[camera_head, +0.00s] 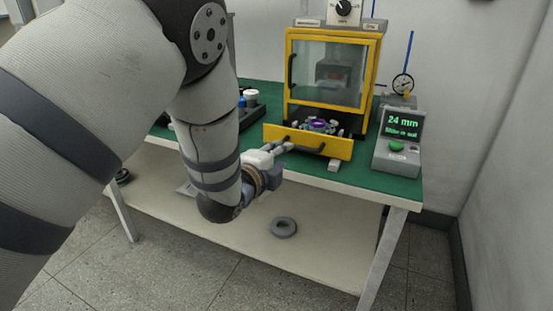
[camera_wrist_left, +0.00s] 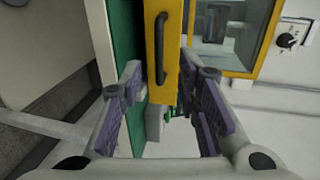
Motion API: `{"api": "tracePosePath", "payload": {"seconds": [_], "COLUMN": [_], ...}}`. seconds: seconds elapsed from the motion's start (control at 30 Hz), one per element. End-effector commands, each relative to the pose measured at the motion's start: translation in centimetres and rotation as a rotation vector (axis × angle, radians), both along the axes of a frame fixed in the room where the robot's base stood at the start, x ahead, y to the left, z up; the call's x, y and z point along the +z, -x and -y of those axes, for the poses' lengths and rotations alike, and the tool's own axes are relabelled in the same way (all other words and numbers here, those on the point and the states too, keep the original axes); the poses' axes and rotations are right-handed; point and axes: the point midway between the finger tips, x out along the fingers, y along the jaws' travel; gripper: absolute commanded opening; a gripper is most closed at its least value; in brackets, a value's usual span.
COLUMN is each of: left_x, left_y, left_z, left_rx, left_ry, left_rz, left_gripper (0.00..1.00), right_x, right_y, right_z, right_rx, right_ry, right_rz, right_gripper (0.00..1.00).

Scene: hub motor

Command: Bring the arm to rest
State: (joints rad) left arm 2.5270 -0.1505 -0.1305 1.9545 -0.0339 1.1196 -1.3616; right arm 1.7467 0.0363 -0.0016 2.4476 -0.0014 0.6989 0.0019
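My left arm (camera_head: 205,130) reaches from the left over the front of the workbench. My left gripper (camera_head: 283,150) is at the left part of the yellow drawer's (camera_head: 335,147) front, near its black handle (camera_head: 304,145). In the left wrist view the fingers of the gripper (camera_wrist_left: 168,90) are spread wide, with the drawer front (camera_wrist_left: 163,75) and handle (camera_wrist_left: 161,48) showing between them. Nothing is gripped; whether a finger touches the drawer is unclear. The drawer is pulled out and holds a part with a purple middle (camera_head: 318,123). My right gripper is not in view.
A yellow cabinet (camera_head: 288,75) with a glass front stands above the drawer. A box reading "24 mm" (camera_head: 400,140) with a green button and a dial gauge (camera_head: 402,84) are to the right. A grey ring (camera_head: 283,227) lies on the lower shelf.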

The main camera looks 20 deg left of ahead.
Motion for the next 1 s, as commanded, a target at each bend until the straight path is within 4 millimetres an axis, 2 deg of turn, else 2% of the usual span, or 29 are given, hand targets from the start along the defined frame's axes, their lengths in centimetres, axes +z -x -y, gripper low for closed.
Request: {"api": "tracePosePath", "payload": {"seconds": [0.17, 0.57, 0.63, 0.67, 0.77, 0.8, 0.87, 0.9, 0.97, 1.0], "left_x": [0.4, 0.4, -0.2, -0.9, -6.2, -9.2, -13.5, -16.2, -19.7, -21.6], "left_y": [1.8, 1.9, 2.2, 2.5, 5.7, 8.0, 12.0, 15.1, 20.0, 23.5], "left_z": [-0.1, -0.1, -0.2, -0.2, -0.9, -1.2, -1.6, -1.7, -1.9, -2.0], "left_rx": [0.001, 0.000, 0.006, 0.014, 0.082, 0.132, 0.229, 0.303, 0.430, 0.523], "left_ry": [0.000, 0.000, 0.013, 0.031, 0.168, 0.248, 0.376, 0.457, 0.569, 0.637], "left_rz": [-0.001, 0.000, -0.017, -0.038, -0.195, -0.287, -0.431, -0.525, -0.660, -0.745], "left_gripper": [0.30, 0.30, 0.30, 0.30, 0.30, 0.30, 0.30, 0.30, 0.30, 0.30], "right_x": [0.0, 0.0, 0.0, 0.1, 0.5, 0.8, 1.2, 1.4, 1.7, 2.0], "right_y": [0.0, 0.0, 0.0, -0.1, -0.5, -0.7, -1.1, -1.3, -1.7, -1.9], "right_z": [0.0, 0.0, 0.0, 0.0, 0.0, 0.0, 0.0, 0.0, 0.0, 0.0], "right_rx": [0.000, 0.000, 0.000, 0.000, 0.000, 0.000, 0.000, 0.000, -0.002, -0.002], "right_ry": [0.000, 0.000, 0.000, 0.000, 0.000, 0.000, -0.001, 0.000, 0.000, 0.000], "right_rz": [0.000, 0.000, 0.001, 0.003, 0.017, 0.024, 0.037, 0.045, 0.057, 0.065], "right_gripper": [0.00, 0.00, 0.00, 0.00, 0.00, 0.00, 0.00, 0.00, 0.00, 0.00]}}
